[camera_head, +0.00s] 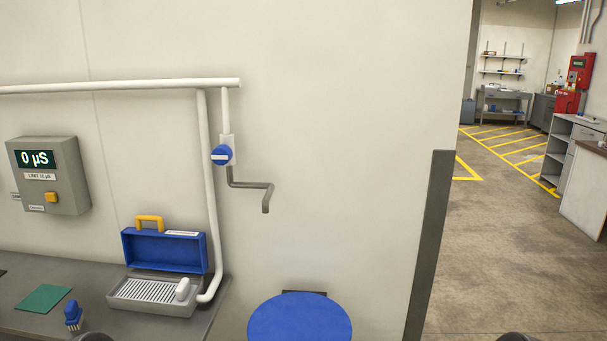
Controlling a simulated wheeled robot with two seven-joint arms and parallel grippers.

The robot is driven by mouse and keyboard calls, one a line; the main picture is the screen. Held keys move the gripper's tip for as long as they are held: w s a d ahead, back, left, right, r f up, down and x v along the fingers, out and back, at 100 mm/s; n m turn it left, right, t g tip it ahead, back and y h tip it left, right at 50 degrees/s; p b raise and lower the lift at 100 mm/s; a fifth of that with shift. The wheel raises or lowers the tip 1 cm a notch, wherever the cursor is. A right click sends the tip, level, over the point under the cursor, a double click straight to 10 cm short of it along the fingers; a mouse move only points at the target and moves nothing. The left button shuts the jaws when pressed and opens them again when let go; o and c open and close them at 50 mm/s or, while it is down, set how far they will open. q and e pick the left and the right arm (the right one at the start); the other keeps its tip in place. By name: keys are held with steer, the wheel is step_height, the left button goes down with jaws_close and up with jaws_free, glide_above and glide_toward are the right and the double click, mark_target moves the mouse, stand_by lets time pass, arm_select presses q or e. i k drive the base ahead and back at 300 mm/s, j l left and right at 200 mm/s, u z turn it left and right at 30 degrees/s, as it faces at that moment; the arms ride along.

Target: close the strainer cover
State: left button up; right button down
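The strainer cover (165,251) is blue with a yellow handle (149,223) on its upper edge. It stands open and upright at the back of the strainer's light grey base (125,300). The base sits on the grey counter at the lower left, and its slotted grate (152,291) is exposed. A small white rounded piece (182,289) stands at the right end of the grate. Neither of my grippers can be made out in the head view.
A white pipe (208,200) runs down to the base's right side. A blue-handled brush (73,315) and green cloth (43,298) lie left on the counter (20,268). A blue round lid (300,318) is right. A bent grey spout (251,185) juts from the wall.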

mark_target(161, 249)
steer(key=j+z, duration=0.75)
steer(key=j, duration=0.1)
